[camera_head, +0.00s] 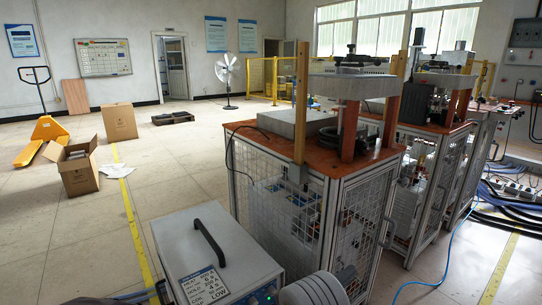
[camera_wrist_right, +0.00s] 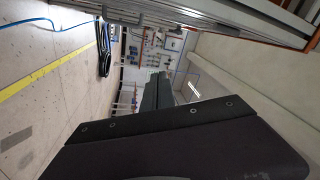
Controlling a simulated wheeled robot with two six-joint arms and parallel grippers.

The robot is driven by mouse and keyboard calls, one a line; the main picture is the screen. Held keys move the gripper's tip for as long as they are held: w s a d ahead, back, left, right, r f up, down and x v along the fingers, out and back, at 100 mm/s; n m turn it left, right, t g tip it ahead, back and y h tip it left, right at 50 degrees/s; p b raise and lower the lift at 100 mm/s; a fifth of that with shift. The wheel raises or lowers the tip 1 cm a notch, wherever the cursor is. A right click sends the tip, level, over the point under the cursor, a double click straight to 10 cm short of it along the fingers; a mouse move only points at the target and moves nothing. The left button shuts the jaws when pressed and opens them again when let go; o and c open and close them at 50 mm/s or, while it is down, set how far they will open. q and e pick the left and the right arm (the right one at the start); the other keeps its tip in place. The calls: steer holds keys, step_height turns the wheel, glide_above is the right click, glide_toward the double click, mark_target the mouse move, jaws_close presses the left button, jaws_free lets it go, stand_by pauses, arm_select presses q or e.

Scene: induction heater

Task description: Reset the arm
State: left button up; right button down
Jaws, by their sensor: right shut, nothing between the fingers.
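My right gripper (camera_wrist_right: 158,90) shows in the right wrist view as a dark body with its fingers together and nothing between them. It points away from the camera toward the far wall and touches nothing that I can see. In the head view I cannot make out its fingers. A pale grey ribbed part at the bottom edge there may belong to my arm. My left gripper cannot be made out in either view.
A grey unit with a black handle (camera_head: 209,240) stands at the front. Behind it is a caged workstation (camera_head: 285,200) with an orange-brown top, with similar ones to the right. Open cardboard box (camera_head: 80,175) and yellow pallet jack (camera_head: 42,137) stand left.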

steer(key=s+d+r+m+g+h+p, duration=0.1)
steer(key=s+d+r+m+g, duration=0.4)
steer(key=d+m+g, duration=0.15)
steer(key=s+d+m+g+y+p, duration=0.3)
steer(key=s+d+m+g+y, duration=0.3)
steer(key=s+m, duration=0.65)
steer(key=s+f+m+g+y, duration=0.2)
steer(key=s+m+y, duration=0.1)
steer(key=s+m, duration=0.3)
steer(key=s+a+f+m+t+y, duration=0.1)
steer(key=a+f+m+y, duration=0.25)
steer(key=a+m, duration=0.45)
steer(key=s+a+f+m+t+y, duration=0.1)
steer(key=s+a+f+m+y, duration=0.2)
steer(key=a+m, duration=0.5)
arm_select(q)
step_height(320, 180, up, 44)
steer(key=p, duration=3.8)
steer(key=shift+f, duration=0.2)
arm_select(e)
steer(key=w+r+m+t+y, duration=0.1)
steer(key=w+r+m, duration=0.1)
steer(key=r, duration=1.7)
steer(key=w+r+m+t+y, duration=0.1)
steer(key=r+m, duration=0.4)
steer(key=r, duration=1.4)
steer(key=shift+w, duration=0.6)
